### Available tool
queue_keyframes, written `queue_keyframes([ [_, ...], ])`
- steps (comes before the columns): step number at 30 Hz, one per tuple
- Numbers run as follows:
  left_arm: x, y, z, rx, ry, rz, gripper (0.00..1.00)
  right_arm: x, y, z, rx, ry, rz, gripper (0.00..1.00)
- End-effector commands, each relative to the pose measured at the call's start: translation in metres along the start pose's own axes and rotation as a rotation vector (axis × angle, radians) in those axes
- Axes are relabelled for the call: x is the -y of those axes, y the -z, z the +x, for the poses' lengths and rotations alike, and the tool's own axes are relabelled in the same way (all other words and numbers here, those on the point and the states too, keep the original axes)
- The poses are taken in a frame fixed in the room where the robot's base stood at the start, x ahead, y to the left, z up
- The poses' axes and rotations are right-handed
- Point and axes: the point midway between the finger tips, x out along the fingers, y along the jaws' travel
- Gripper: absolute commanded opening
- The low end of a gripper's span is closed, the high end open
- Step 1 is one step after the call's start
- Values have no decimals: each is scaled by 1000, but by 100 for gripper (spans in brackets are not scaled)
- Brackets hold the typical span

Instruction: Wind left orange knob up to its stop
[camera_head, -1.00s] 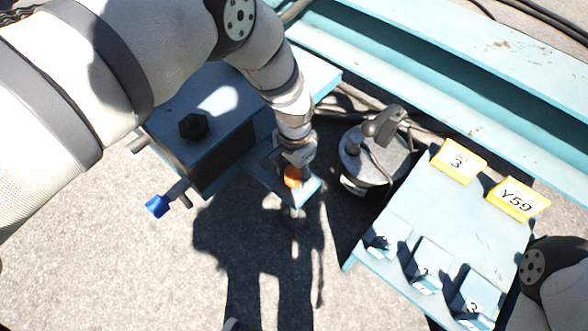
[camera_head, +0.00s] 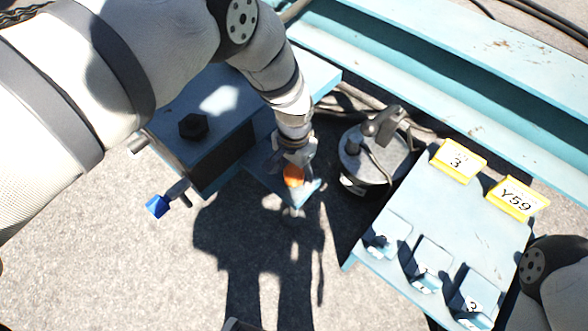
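The orange knob (camera_head: 293,176) sits on a small blue bracket plate (camera_head: 258,172) that sticks out from a blue box. My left gripper (camera_head: 294,163) points down from above, right at the knob, with its fingers close around the knob's upper part. The fingers and wrist hide part of the knob, and I cannot tell whether they press on it. A short pin end (camera_head: 293,211) shows under the plate's front corner. My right gripper is out of view; only part of my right arm shows at the lower right.
A grey round device with a handle (camera_head: 375,155) stands close right of the bracket. A blue panel (camera_head: 455,215) bears yellow labels. Bare ground lies in front.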

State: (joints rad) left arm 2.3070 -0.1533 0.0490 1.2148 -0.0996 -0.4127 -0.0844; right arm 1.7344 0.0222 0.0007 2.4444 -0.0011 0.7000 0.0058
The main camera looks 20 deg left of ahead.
Motion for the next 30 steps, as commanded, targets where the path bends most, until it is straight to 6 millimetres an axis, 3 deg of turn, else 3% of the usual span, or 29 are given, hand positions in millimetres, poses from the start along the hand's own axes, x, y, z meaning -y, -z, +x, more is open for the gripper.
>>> queue_keyframes([
  [8, 0, 1, -6, -1, 1, 1, 62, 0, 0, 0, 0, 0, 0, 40],
  [18, 0, 1, -91, -3, 1, 1, 62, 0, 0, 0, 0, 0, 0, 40],
  [21, 0, 1, -108, -2, 1, 1, 62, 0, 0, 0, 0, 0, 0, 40],
  [30, 0, 0, -120, 1, 0, 1, 62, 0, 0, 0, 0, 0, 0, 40],
])
